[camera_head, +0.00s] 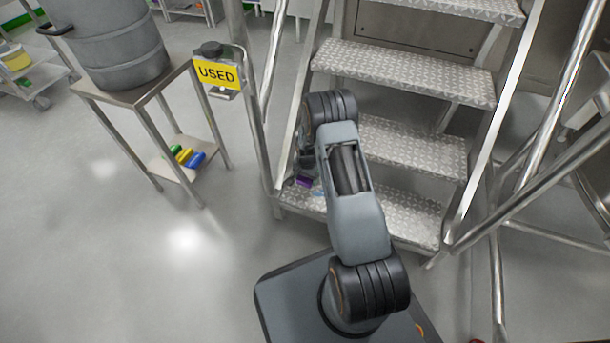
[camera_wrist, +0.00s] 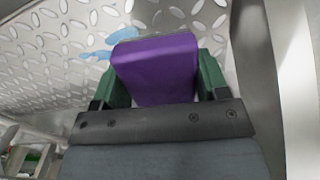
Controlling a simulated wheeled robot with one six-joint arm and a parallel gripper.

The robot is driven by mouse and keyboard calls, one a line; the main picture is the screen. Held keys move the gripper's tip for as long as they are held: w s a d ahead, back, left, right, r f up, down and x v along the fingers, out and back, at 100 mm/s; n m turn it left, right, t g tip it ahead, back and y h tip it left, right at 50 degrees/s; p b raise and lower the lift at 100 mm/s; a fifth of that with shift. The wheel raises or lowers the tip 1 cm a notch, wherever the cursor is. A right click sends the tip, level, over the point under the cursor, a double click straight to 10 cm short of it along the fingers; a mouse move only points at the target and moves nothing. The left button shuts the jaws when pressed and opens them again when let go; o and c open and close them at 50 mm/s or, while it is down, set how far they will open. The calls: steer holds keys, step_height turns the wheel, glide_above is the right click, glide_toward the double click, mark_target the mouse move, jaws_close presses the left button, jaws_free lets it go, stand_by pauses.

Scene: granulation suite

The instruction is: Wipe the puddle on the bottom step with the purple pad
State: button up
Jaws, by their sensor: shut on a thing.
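The purple pad (camera_wrist: 157,68) is held between the green fingers of my gripper (camera_wrist: 165,82) in the wrist view. In the head view a small part of the pad (camera_head: 303,181) shows at the left end of the bottom step (camera_head: 405,215), mostly hidden by my arm. The puddle is a light blue patch (camera_wrist: 122,35) on the diamond-plate tread, with its visible part beside the pad's far left edge. A sliver of the puddle (camera_head: 318,191) also shows just right of the pad. I cannot tell whether the pad touches the tread.
Steel stair rails stand on both sides of the steps. A yellow USED sign (camera_head: 217,73) hangs by the left rail. A small steel table (camera_head: 130,95) at left bears a grey drum (camera_head: 112,45), with several coloured pads on its lower shelf (camera_head: 172,170).

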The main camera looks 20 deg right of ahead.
steer(key=shift+r+p, duration=0.45)
steer(key=shift+r, duration=0.6)
